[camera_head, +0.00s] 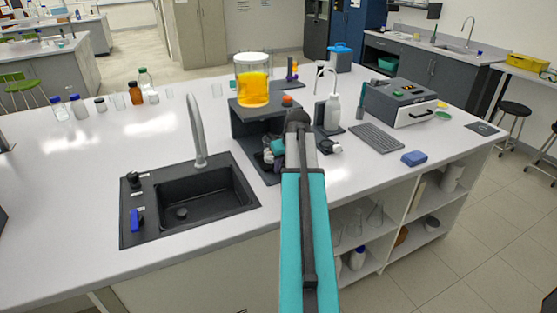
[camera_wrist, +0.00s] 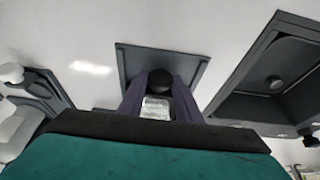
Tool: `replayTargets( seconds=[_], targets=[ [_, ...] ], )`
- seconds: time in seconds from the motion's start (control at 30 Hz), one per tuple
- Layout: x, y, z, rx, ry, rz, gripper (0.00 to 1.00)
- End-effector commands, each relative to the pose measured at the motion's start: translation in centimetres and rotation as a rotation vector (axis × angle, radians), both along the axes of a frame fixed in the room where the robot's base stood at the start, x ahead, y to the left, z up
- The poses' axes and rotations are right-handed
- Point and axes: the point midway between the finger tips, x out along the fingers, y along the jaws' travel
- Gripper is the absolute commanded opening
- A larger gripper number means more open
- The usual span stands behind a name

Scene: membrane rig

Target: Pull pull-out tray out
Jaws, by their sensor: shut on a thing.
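The membrane rig (camera_head: 240,128) is a dark grey stand on the white bench, right of the sink. A glass vessel of orange liquid (camera_head: 253,85) stands on its top. The pull-out tray cannot be made out clearly in the head view, as my arm covers much of the rig's lower front. In the wrist view a dark grey flat plate (camera_wrist: 133,62) lies beyond my fingers; I cannot tell whether it is the tray or the rig's base. My gripper (camera_wrist: 160,88) is shut on a black rounded piece (camera_wrist: 159,77), with a pale shiny patch just below it.
The black sink (camera_head: 190,190) with its tall tap lies to the left. A white wash bottle (camera_head: 332,112), a grey keyboard (camera_head: 376,137), a grey instrument (camera_head: 400,102) and a blue sponge (camera_head: 414,158) stand to the right. Several bottles stand at the back left. Open shelves (camera_head: 385,215) are below.

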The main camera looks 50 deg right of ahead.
Motion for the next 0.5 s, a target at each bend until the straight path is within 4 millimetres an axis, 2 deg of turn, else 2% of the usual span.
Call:
replayTargets(
  seconds=[0.03, 0.2, 0.5],
  targets=[
    [-1.1, 0.6, 0.0, 0.001, 0.0, -0.002, 0.0],
    [-3.3, 1.5, 0.0, 0.0, 0.0, -0.001, 0.0],
    [-5.4, 2.2, 0.0, 0.001, 0.001, -0.001, 0.0]
  ],
)
